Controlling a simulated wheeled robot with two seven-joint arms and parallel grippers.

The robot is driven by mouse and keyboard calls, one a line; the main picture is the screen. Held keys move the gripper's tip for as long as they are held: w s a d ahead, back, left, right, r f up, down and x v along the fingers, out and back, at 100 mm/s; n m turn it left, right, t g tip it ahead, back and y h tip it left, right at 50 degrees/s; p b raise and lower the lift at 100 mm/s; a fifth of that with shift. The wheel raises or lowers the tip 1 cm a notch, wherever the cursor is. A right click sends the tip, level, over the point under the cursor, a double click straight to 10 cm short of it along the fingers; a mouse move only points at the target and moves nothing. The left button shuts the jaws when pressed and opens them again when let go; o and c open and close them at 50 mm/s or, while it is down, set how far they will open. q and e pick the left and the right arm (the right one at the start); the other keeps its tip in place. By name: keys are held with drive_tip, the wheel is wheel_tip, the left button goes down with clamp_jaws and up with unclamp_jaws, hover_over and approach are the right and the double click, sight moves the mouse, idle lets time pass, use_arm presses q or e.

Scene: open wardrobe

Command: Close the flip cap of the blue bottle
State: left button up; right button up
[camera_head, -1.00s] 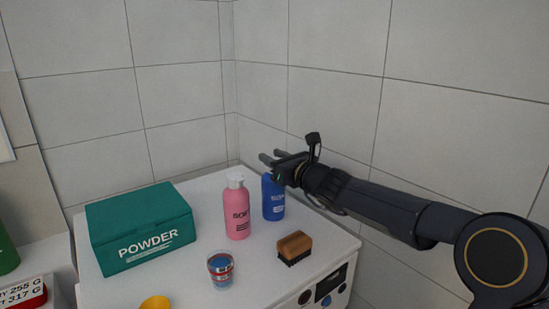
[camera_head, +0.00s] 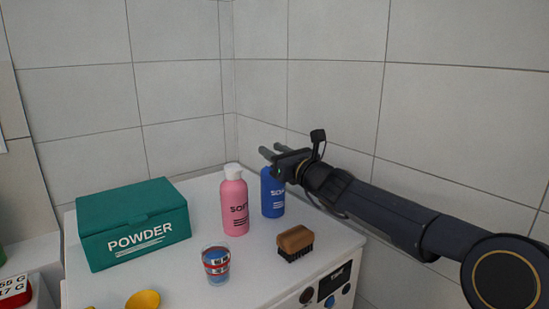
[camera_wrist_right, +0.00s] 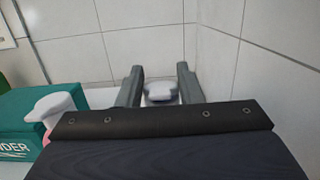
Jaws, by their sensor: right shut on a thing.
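The blue bottle (camera_head: 272,194) stands upright on the white top, behind and to the right of the pink bottle (camera_head: 235,203). My right gripper (camera_head: 270,149) is at its top and hides its upper end in the head view. In the right wrist view, a white piece (camera_wrist_right: 160,91), seemingly the blue bottle's cap, lies between the two fingers of my right gripper (camera_wrist_right: 160,82). The gripper is shut on it. Whether the flip cap is raised or down cannot be told. My left gripper is in neither view.
The pink bottle with its white top stands close beside the blue bottle. A brush (camera_head: 296,243), a glass (camera_head: 216,264), a yellow cup (camera_head: 143,301) and a green powder box (camera_head: 132,224) share the white top (camera_head: 262,270). Tiled walls (camera_head: 330,95) stand close behind and to the right.

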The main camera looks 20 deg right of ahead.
drive_tip(key=o, duration=0.7)
drive_tip(key=shift+c, duration=0.2)
drive_tip(key=shift+s+d+f, duration=0.1)
drive_tip(key=shift+s+f, duration=0.05)
drive_tip(key=shift+s, duration=0.15)
drive_tip(key=r+b+v, duration=0.1)
drive_tip(key=v, duration=0.6)
drive_tip(key=shift+f+b, duration=0.4)
drive_tip(key=shift+f, duration=0.1)
